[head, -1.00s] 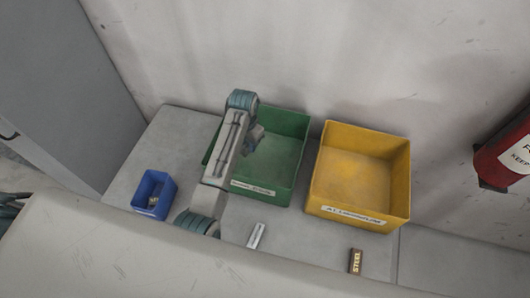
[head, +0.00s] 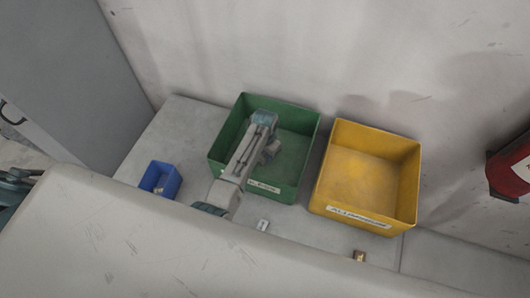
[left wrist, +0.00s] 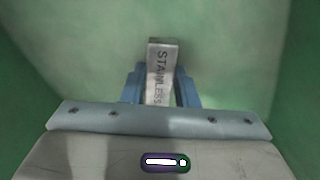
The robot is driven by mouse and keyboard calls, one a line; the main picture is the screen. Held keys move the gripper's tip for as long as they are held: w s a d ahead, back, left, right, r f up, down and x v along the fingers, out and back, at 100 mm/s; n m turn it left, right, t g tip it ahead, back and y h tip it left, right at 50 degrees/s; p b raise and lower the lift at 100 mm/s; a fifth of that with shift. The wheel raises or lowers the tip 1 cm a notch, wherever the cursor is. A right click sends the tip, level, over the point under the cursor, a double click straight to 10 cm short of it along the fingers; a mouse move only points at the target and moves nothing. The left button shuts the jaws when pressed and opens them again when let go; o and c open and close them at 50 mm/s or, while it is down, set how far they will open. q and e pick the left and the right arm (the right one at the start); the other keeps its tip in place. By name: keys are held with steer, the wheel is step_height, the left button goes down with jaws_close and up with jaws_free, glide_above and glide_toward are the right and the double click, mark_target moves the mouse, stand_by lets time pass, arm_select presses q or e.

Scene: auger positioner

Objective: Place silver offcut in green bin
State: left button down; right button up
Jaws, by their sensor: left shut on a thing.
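A silver offcut (left wrist: 160,72) lettered STAINLESS is between the blue fingers of my left gripper (left wrist: 161,88) in the left wrist view, which is shut on it. Green walls and floor of the bin surround it there; I cannot tell whether the offcut touches the floor. In the head view the green bin (head: 226,140) stands on the bench, with a partly hidden label on its front. My left gripper (head: 268,150) reaches inside it, and my arm hides the held offcut. My right gripper is not in view.
A yellow bin (head: 368,165) stands right of the green one. A small blue bin (head: 170,190) with something inside is at the left. Another silvery piece (head: 263,225) and a brownish piece (head: 360,256) lie on the bench (head: 182,125). A wall rises behind.

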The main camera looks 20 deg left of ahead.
mark_target(265, 156)
arm_select(q)
steer(key=c, duration=1.1)
jaws_free()
step_height(265, 156, up, 12)
steer(key=shift+r+b, duration=0.1)
steer(key=shift+b, duration=0.25)
